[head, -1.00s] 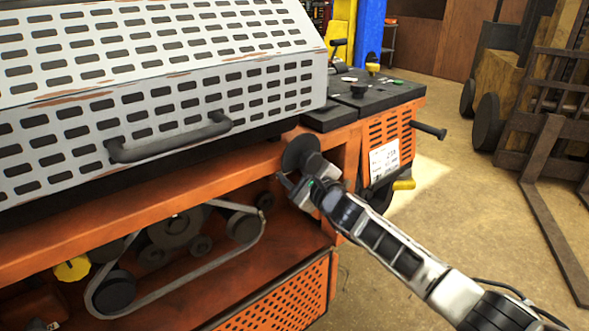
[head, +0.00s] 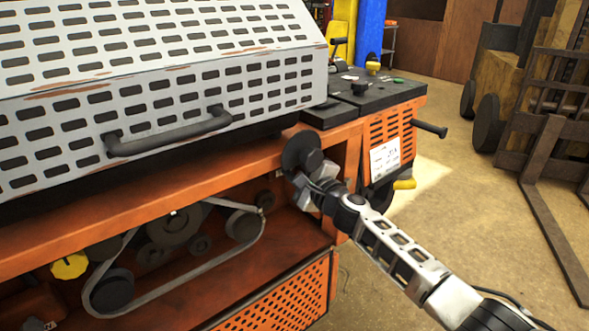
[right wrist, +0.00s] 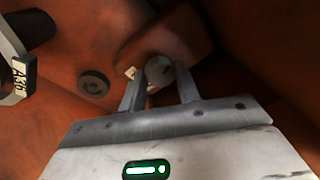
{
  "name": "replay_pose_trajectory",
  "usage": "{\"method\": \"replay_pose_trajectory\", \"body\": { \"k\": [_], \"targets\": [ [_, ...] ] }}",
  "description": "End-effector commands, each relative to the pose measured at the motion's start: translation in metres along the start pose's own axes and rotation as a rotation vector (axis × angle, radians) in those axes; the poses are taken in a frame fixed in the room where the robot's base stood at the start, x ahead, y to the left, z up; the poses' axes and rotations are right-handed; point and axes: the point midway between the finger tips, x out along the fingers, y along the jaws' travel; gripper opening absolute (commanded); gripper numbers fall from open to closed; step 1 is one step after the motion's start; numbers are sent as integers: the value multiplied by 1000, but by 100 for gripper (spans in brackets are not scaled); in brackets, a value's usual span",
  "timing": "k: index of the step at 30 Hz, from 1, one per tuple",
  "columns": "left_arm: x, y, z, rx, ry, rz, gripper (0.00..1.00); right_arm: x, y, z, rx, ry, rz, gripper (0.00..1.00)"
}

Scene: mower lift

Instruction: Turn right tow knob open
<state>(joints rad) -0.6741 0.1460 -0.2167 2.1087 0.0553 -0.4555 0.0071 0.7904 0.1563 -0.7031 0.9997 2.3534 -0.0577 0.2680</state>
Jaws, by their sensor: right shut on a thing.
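My right gripper (head: 304,186) reaches in from the lower right to the orange machine frame, just below a black round disc (head: 300,152). In the right wrist view, the two fingers (right wrist: 160,78) are closed on a small pale grey round knob (right wrist: 160,68), with a fingertip on either side of it. The knob sits against an orange-brown surface, and a small white tag shows beside it. In the head view the knob is hidden by the gripper, so its turn angle cannot be told. My left gripper is not in view.
A perforated grey cover with a black handle (head: 168,140) is above left. A belt and pulleys (head: 243,226) sit in the open bay, with a yellow cap (head: 70,265) at left. A black bar (head: 429,129) sticks out at right. Open floor lies to the right, before forklift forks (head: 545,165).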

Motion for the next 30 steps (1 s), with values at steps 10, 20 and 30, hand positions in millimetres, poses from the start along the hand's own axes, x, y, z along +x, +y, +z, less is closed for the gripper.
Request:
{"method": "replay_pose_trajectory", "body": {
  "k": [10,20,30],
  "targets": [
    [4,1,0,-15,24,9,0,0,3,-2,-215,-14,-15,9],
    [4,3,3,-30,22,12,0,-1,2,-3,-298,-20,-21,9],
    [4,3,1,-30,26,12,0,-1,2,-3,-304,-20,-21,9]
  ]
}}
